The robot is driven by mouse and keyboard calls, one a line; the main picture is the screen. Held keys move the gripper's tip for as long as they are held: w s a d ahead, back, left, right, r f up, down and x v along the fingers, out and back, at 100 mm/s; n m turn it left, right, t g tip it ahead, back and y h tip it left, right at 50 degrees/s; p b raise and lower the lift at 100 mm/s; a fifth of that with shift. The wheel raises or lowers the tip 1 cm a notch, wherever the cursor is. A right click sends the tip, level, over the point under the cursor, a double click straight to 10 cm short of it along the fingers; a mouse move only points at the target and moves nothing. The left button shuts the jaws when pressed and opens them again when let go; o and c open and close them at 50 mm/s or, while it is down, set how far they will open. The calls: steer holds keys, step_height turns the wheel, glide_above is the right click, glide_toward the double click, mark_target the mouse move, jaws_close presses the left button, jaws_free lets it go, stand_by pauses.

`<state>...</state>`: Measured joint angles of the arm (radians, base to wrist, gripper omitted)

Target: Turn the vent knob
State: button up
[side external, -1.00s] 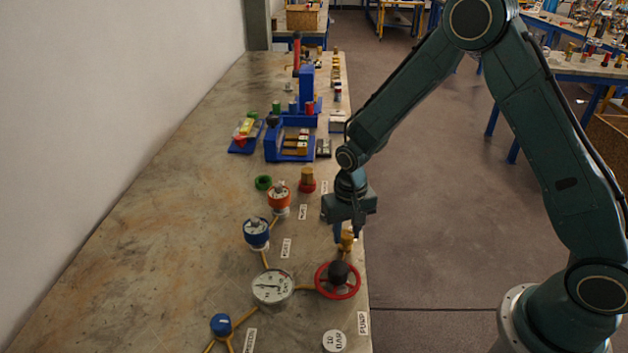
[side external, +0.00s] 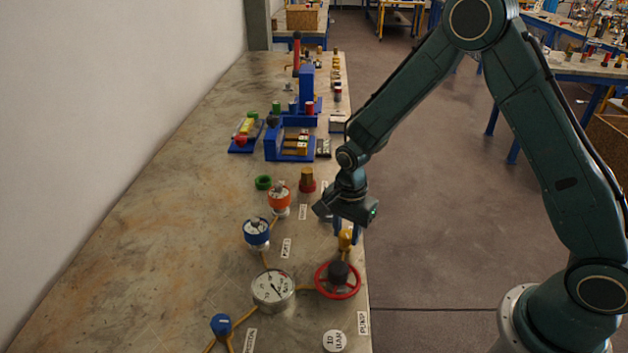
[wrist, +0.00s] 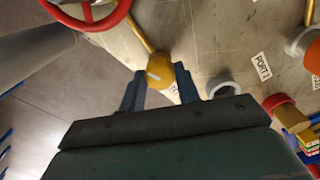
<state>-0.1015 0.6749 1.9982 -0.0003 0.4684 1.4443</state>
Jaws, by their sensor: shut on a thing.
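A yellow knob (side external: 345,240) stands at the right edge of the bench, on a brass-coloured pipe. In the wrist view the knob (wrist: 159,68) is between my two blue fingers, with a pale mark on its face. My gripper (side external: 346,231) points down over it and is shut on it; the wrist view shows the gripper (wrist: 160,84) from behind. The gripper body sits at a slant to the bench edge. A small white label by the knob is mostly hidden by a finger.
A red handwheel (side external: 338,281) stands close in front of the knob, beside a round dial gauge (side external: 273,289). Blue-topped (side external: 256,233) and orange-topped (side external: 279,200) ports lie to the left. The left of the bench is bare.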

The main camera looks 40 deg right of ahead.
mark_target(347, 234)
steer(key=shift+m, duration=1.3)
steer(key=o, duration=1)
step_height(347, 234, up, 14)
steer(key=shift+f, duration=0.1)
